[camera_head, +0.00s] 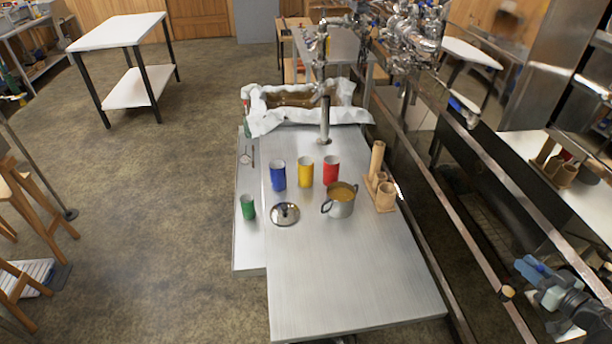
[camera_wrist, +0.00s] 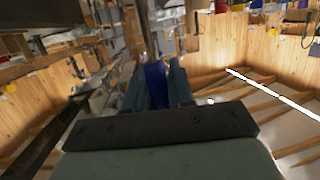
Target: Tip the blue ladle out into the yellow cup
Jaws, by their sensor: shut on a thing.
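The yellow cup (camera_head: 305,172) stands upright on the metal table, between a blue cup (camera_head: 278,176) and a red cup (camera_head: 331,170). My gripper (camera_head: 530,268) is at the lower right in the head view, off the table's right side and far from the yellow cup. In the wrist view my gripper (camera_wrist: 156,82) is shut on a blue thing (camera_wrist: 155,88), which I take as the blue ladle's handle. The ladle's bowl and anything in it cannot be made out clearly.
A pot of amber liquid (camera_head: 341,203), a lid (camera_head: 285,214), a green cup (camera_head: 248,207) and a wooden stand with tubes (camera_head: 385,200) are on the table (camera_head: 345,285). A metal tap post (camera_head: 324,120) rises behind the cups. The table's front is clear.

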